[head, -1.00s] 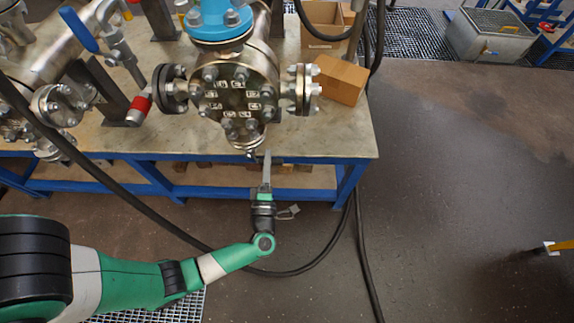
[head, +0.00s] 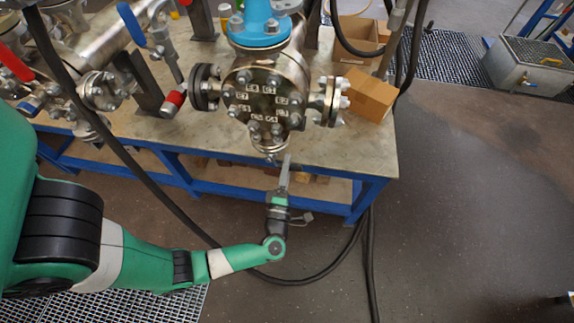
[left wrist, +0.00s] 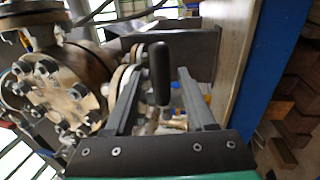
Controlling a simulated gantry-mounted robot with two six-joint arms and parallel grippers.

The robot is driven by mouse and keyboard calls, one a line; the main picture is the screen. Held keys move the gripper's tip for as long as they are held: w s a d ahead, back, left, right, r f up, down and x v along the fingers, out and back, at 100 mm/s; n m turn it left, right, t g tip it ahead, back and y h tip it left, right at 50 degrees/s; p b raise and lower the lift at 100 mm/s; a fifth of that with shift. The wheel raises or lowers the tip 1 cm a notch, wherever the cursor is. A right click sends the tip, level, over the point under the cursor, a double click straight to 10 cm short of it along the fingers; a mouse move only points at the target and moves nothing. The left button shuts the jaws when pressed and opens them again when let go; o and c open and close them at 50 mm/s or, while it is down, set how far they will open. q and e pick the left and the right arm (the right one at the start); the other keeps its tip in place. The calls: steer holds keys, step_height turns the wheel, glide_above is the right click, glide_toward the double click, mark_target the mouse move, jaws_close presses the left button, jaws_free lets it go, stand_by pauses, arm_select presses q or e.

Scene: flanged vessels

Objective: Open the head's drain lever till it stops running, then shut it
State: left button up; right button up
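The flanged vessel head (head: 264,100), ringed with bolts and small labels, faces out over the table's front edge. A short bottom nozzle (head: 270,148) hangs under it. My left gripper (head: 287,162) is just below and right of that nozzle. In the left wrist view a black lever handle (left wrist: 158,74) stands between the two fingers of my left gripper (left wrist: 161,84). The fingers are open, with a gap on each side of the handle. The lever cannot be made out in the head view. Whether the drain is running cannot be told.
The steel table (head: 340,155) has a blue frame under its front edge. A cardboard box (head: 369,95) sits right of the vessel. A blue-handled valve (head: 131,24) and a red lever (head: 17,64) are at the left. A black hose (head: 130,160) crosses in front of the table.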

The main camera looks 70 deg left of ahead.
arm_select(q)
steer(key=p+v, duration=0.1)
steer(key=v, duration=1)
steer(key=shift+s+d+f, duration=0.15)
steer(key=shift+d, duration=0.15)
